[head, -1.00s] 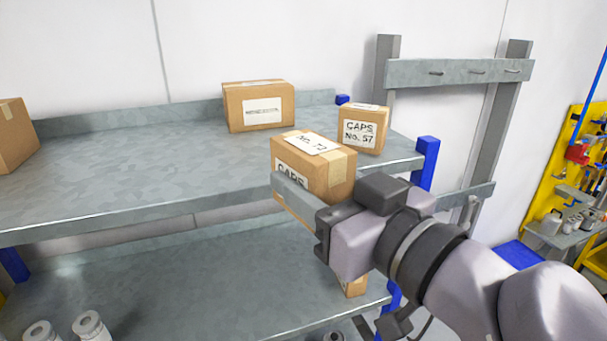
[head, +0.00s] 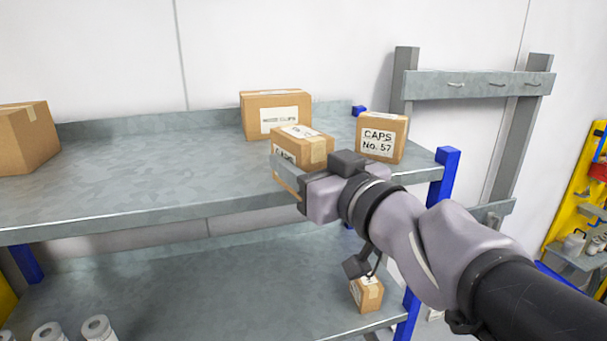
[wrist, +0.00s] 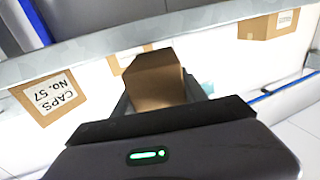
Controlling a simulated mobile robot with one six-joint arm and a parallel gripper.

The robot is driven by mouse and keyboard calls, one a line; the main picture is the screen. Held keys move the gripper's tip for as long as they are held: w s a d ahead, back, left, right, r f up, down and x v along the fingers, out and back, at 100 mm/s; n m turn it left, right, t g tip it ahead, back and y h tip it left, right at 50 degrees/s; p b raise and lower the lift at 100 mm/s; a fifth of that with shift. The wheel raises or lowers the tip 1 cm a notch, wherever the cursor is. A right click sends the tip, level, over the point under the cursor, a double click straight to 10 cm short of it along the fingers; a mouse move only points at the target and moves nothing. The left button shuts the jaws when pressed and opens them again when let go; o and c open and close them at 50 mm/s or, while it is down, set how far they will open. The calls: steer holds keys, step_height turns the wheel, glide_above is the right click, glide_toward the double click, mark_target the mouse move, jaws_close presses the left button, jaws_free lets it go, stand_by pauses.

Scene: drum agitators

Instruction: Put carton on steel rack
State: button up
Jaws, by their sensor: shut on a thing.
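My gripper (head: 291,183) is shut on a brown carton (head: 317,150) with a white label on its top and one on its side. It holds the carton over the front part of the upper shelf of the steel rack (head: 130,190). I cannot tell whether the carton touches the shelf. In the wrist view the held carton (wrist: 158,80) sits between the fingers, and the rack's shelf edge (wrist: 200,25) crosses the top of the picture.
A CAPS No. 57 carton (head: 381,138) stands right of the held one, and a wider carton (head: 276,113) stands behind it. Another carton (head: 25,138) is at the far left. A small carton (head: 367,292) and white rolls (head: 98,328) are on the lower shelf. The upper shelf's left middle is clear.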

steer(key=w+a, duration=0.1)
steer(key=w, duration=0.2)
steer(key=w+b, duration=0.1)
steer(key=w, duration=0.2)
steer(key=w+a, duration=0.1)
steer(key=w, duration=0.2)
steer(key=shift+a+b, duration=0.35)
steer(key=shift+w+a, duration=0.1)
steer(key=shift+w, duration=0.25)
steer(key=shift+w+f, duration=0.2)
steer(key=shift+f, duration=0.05)
steer(key=shift+s+f+b, duration=0.15)
steer(key=shift+f+b, duration=0.05)
steer(key=shift+b, duration=0.15)
steer(key=o, duration=1.6)
